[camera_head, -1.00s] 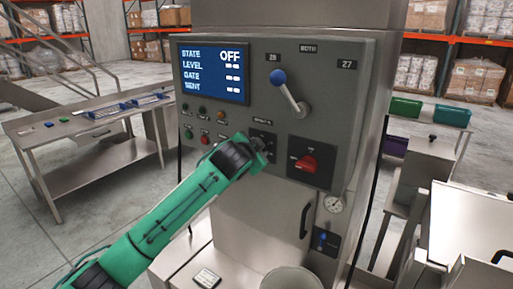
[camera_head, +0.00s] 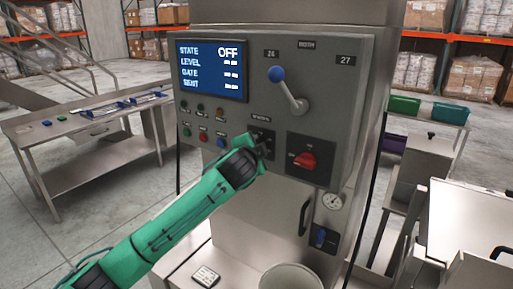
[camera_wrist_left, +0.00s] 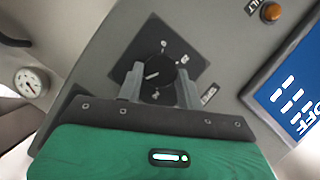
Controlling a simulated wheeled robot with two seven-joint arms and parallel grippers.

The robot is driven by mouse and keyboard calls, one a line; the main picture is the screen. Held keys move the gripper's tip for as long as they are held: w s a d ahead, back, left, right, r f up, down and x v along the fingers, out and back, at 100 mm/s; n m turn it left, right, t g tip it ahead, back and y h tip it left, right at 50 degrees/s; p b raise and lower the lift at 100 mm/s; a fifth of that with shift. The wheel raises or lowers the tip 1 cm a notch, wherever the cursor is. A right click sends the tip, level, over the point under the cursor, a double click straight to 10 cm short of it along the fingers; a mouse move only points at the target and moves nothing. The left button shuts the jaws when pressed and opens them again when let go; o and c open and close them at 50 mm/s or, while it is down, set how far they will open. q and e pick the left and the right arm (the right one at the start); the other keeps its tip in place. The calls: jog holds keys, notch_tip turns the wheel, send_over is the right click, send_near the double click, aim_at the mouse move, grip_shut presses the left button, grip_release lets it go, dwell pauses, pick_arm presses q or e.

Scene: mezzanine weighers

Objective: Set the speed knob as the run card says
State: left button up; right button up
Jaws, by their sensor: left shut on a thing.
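The speed knob (camera_wrist_left: 158,73) is a dark round knob with a pale pointer line, on a dark plate with small white marks. In the wrist view my left gripper (camera_wrist_left: 160,84) has one finger on each side of it and is shut on it. In the head view my left gripper (camera_head: 260,146) is at the grey control panel (camera_head: 340,90) and covers most of the knob. The mark under the pointer is too small to read. A small white card-like thing (camera_head: 205,276) with dark print lies on the ledge below; its text is unreadable. My right gripper is not in view.
The panel's screen (camera_head: 211,70) reads STATE OFF. A blue-balled lever (camera_head: 289,92), a red switch (camera_head: 304,160) and small coloured buttons (camera_head: 203,134) are close around the gripper. A round container (camera_head: 291,278) stands below. A steel table (camera_head: 85,125) is at left.

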pick_arm(q)
jog(key=shift+f, duration=0.1)
jog(key=o, duration=1)
jog(key=b+v, duration=0.4)
jog(key=v, duration=1)
jog(key=shift+w, duration=0.1)
